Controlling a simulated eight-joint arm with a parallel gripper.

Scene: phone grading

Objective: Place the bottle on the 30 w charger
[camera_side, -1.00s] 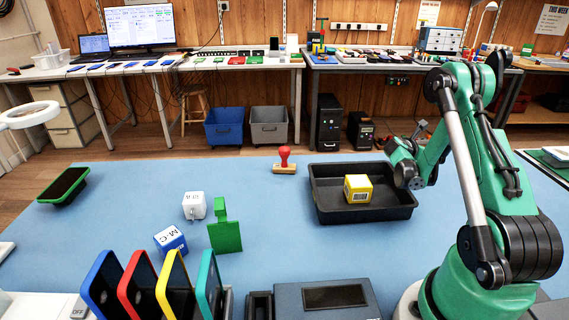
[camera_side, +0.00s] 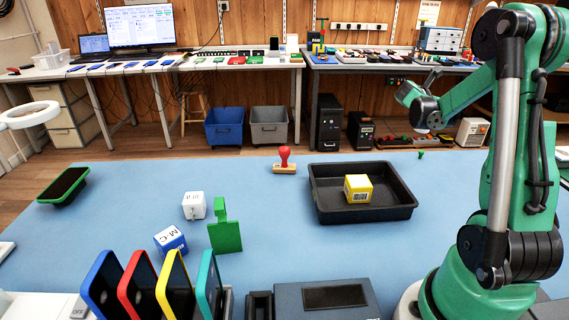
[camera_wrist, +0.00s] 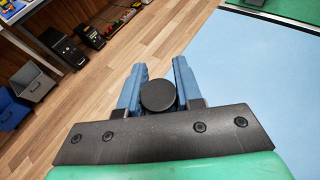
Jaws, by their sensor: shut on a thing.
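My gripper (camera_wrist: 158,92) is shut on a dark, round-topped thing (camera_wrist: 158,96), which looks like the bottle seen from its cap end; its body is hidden. In the side view my gripper is raised beyond the black tray's right far corner, and the held thing is not clear there. Three cubes that look like chargers show in the side view: a yellow cube (camera_side: 358,188) with a barcode inside the black tray (camera_side: 400,210), a white cube (camera_side: 194,206) on the mat, and a tilted blue cube (camera_side: 170,240) marked M-C. I cannot read a 30 W label on any.
A red-handled stamp (camera_side: 285,164) stands left of the tray. A small green object (camera_side: 421,155) sits near the mat's far edge.

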